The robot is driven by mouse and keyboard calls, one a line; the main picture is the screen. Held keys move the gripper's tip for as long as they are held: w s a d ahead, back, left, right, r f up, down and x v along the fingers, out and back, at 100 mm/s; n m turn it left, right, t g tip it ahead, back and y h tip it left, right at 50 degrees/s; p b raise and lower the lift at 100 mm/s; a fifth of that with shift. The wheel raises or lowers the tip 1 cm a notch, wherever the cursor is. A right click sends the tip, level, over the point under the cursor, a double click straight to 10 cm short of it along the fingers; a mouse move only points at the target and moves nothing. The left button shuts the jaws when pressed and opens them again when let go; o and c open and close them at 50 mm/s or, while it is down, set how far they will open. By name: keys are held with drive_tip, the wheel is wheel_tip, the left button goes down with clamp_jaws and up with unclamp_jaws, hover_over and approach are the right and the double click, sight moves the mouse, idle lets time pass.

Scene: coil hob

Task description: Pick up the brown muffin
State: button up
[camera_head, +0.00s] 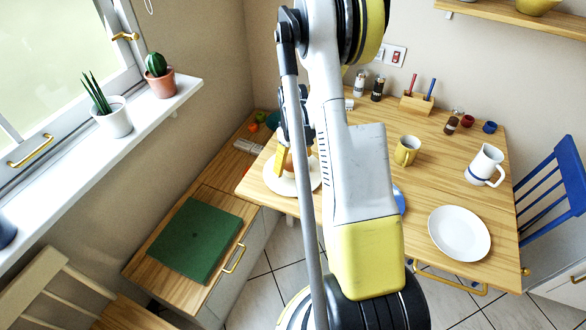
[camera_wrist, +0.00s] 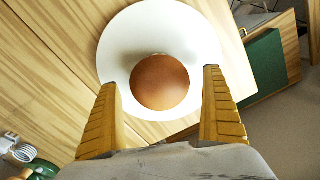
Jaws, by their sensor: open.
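The brown muffin (camera_wrist: 160,82) shows in the wrist view as a round brown top on a white plate (camera_wrist: 118,45). My gripper (camera_wrist: 161,88) is open, with one yellow finger to each side of the muffin in the picture and a gap on both sides. I cannot tell how far the fingertips are above the plate. In the head view, the plate (camera_head: 280,187) is at the left end of the wooden table. A yellow finger of my gripper (camera_head: 282,160) shows over it, and my arm hides much of the muffin there.
A yellow mug (camera_head: 406,150), a white pitcher (camera_head: 484,165) and an empty white plate (camera_head: 459,234) stand on the table to the right. A blue plate (camera_head: 399,200) is partly hidden behind my arm. A green board (camera_head: 196,240) lies on the lower counter at left.

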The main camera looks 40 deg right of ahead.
drive_tip(key=shift+f, duration=0.9)
drive_tip(key=shift+r, duration=0.1)
drive_tip(key=c, duration=1.5)
drive_tip(key=shift+r, duration=0.1)
